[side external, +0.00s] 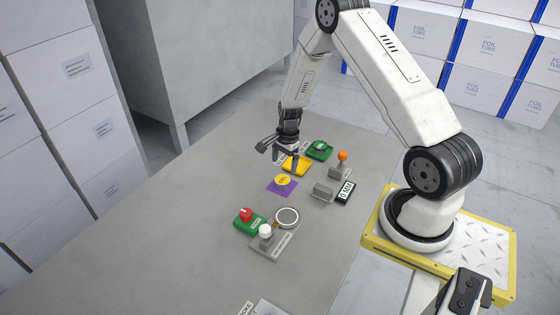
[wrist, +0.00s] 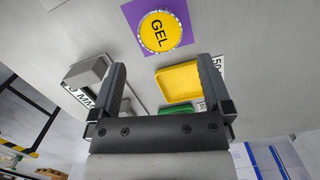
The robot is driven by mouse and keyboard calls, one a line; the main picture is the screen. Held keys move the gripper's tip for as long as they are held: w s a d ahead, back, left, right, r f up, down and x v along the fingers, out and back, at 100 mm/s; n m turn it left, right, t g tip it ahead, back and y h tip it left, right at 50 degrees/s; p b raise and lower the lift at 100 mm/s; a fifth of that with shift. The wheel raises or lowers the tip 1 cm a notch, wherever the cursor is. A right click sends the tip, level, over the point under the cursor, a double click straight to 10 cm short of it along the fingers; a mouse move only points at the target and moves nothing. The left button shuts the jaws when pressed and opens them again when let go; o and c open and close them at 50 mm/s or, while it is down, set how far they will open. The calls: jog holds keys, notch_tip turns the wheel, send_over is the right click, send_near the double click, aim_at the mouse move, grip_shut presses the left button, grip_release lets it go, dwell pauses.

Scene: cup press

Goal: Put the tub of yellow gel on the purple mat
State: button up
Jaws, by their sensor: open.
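The tub of yellow gel (side external: 283,180) stands on the purple mat (side external: 272,189). In the wrist view the tub's round yellow lid (wrist: 158,32) reads GEL, and purple mat (wrist: 130,12) shows around it. The tub looks upright and inside the mat's edges. My gripper (side external: 279,153) is open and empty, behind the tub in the side view and apart from it. In the wrist view the two fingers of my gripper (wrist: 162,68) are spread wide, with the tub beyond their tips.
A yellow tray (side external: 296,167) and a green one (side external: 319,150) lie close to my gripper. A grey block (side external: 323,193), a display (side external: 345,192) and an orange-knobbed stand (side external: 342,160) are to the right. A red button (side external: 246,215) and white-knobbed device (side external: 266,233) stand in front. The table's left is clear.

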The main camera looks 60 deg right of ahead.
aim_at(284, 178)
jog(key=r, duration=0.4)
jog(key=shift+d+r, duration=0.25)
jog(key=shift+r, duration=0.1)
dwell(0.4)
jog(key=s+a+r+n, duration=0.3)
jog(key=a+r+n, duration=0.1)
jog(key=a+n, duration=0.2)
jog(key=s+a+r+n+t+h, duration=0.1)
jog(key=s+a+r+n, duration=0.3)
jog(key=a+n, duration=0.3)
jog(key=s+a+r+n+t, duration=0.1)
jog(key=s+a+r+n, duration=0.3)
jog(key=a+r+n, duration=0.2)
jog(key=shift+a+n, duration=0.45)
jog(key=shift+n, duration=0.25)
jog(key=shift+r, duration=0.1)
